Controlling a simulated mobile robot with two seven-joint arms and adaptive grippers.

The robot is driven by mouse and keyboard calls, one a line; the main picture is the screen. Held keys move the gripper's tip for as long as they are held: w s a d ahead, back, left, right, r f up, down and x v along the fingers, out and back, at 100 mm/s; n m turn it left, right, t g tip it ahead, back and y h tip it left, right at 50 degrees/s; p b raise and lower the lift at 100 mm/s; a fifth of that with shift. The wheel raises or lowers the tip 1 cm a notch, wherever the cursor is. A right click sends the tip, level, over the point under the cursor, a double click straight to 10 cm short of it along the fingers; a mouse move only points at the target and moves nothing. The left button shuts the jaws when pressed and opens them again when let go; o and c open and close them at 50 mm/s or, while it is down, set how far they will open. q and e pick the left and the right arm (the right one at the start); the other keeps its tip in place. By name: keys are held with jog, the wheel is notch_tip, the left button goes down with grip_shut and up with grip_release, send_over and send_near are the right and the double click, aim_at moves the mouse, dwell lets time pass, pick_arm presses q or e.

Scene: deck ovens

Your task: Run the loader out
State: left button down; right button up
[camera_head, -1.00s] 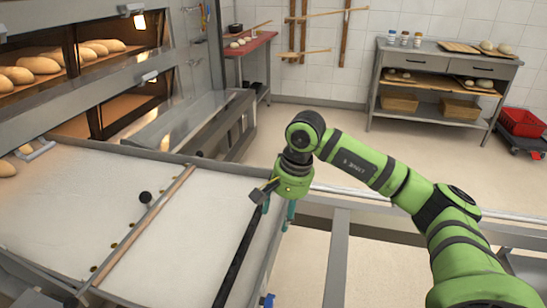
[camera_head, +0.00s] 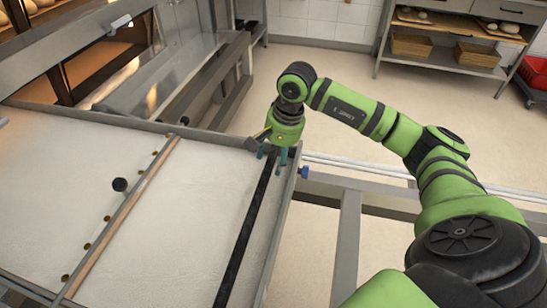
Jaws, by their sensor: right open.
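The loader (camera_head: 60,180) is a wide, pale, flat belt in a grey metal frame, lying in front of the deck oven. A wooden bar (camera_head: 125,212) with several brass studs and a black knob (camera_head: 120,184) beside it crosses the belt. A black bar (camera_head: 247,232) runs along its right side. My right gripper (camera_head: 272,155) points down over the loader's right edge near the top of the black bar. Its teal fingers are apart; whether they touch the bar or frame I cannot tell. My left gripper is out of view.
The deck oven (camera_head: 85,65) stands at the upper left with a metal frame in front. A grey rail (camera_head: 347,245) runs at the right of the loader. A shelf table (camera_head: 455,60) and red crate (camera_head: 538,72) stand at the back right.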

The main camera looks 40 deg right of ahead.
jog(key=shift+w+a+f, duration=0.1)
jog(key=shift+w+f, duration=0.1)
jog(key=shift+f, duration=0.75)
grip_shut()
